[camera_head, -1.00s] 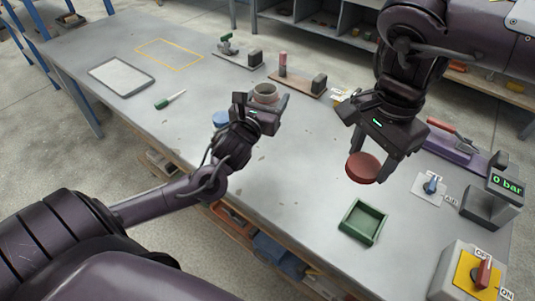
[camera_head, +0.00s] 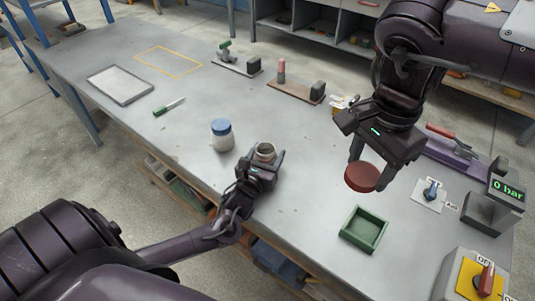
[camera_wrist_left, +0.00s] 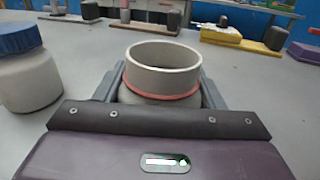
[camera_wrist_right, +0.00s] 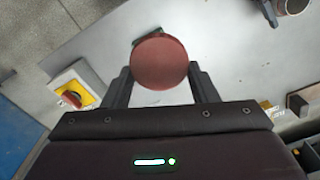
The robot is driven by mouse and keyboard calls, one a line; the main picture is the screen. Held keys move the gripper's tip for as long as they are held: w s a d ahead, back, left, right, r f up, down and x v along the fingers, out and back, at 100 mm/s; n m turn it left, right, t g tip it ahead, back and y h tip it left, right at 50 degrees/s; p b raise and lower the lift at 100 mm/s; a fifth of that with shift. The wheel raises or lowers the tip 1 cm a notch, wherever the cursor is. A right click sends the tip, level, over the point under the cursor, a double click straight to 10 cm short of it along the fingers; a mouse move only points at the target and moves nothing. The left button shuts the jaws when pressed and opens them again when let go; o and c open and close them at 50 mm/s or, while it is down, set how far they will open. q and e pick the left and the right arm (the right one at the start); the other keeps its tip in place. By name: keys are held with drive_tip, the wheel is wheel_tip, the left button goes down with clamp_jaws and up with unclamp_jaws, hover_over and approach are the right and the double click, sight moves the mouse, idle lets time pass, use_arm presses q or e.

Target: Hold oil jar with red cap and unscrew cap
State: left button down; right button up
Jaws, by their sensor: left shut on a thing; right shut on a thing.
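The oil jar (camera_head: 265,151) is a grey, open-mouthed jar with no cap on it. My left gripper (camera_head: 264,160) is shut on it; in the left wrist view the jar (camera_wrist_left: 163,68) stands upright between the fingers, with a red ring below its neck. The red cap (camera_head: 362,177) is off the jar. My right gripper (camera_head: 374,172) is shut on the cap and holds it above the table, right of the jar. In the right wrist view the cap (camera_wrist_right: 160,62) sits between the fingertips. Whether the jar touches the table is hidden.
A blue-capped jar (camera_head: 222,135) stands just left of the left gripper. A green open tray (camera_head: 347,238) lies below the red cap in the picture. A yellow switch box (camera_head: 468,279) and a pressure gauge box (camera_head: 494,208) stand at the right. The table's left part is mostly clear.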

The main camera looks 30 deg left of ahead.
use_arm(q)
drive_tip(key=shift+f, duration=0.1)
drive_tip(key=shift+c, duration=1.6)
unclamp_jaws()
